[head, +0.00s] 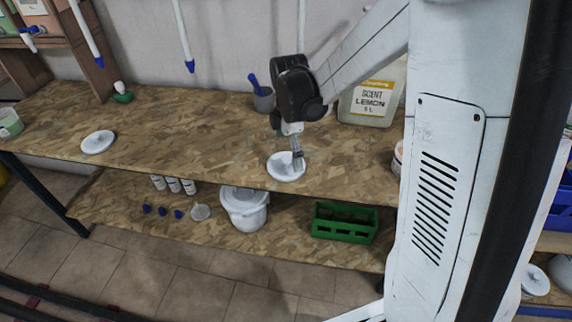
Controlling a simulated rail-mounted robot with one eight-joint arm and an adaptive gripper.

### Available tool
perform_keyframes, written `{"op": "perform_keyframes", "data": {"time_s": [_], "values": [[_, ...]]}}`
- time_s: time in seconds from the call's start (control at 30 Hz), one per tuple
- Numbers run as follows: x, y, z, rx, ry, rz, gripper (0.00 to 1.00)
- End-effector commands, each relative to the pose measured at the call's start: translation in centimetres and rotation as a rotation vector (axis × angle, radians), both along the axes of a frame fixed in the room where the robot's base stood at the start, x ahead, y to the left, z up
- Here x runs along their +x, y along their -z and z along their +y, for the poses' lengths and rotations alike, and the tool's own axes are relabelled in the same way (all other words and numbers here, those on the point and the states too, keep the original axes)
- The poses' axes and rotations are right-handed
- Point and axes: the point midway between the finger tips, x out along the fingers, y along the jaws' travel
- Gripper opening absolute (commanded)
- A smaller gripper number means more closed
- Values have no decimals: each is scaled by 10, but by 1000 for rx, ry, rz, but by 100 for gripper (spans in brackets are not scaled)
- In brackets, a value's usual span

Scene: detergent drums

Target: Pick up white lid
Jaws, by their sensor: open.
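A round white lid (281,172) lies flat on the upper wooden shelf, near its front edge, in the head view. My gripper (298,158) is right above this lid, pointing down, with its fingertips close over the lid's right part. It is open and holds nothing. I cannot tell whether the fingertips touch the lid. A second round white lid (98,142) with a raised middle lies on the same shelf at the far left.
A lemon-scent drum (371,104) and a grey mortar with blue pestle (263,97) stand at the back. A white bucket (245,208) and a green crate (344,224) are on the lower shelf. The upper shelf (190,150) is clear between the lids.

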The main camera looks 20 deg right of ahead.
Motion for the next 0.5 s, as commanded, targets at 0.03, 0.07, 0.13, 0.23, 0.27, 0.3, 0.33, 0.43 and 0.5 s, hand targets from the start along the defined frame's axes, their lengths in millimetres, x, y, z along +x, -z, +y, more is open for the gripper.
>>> {"op": "perform_keyframes", "data": {"time_s": [0.03, 0.07, 0.13, 0.23, 0.27, 0.3, 0.33, 0.43, 0.5], "values": [[1, 6, 1, 0, 0, 0, 100], [2, 9, 2, 0, 0, 0, 100], [3, 20, 3, 0, 0, 0, 100], [4, 34, 5, 0, 0, 0, 100], [4, 38, 5, 0, 0, 0, 100], [4, 41, 5, 0, 0, 0, 100], [4, 44, 5, 0, 0, 0, 100], [4, 49, 4, 0, 0, 0, 100], [4, 49, 4, 0, 0, 0, 100]]}}
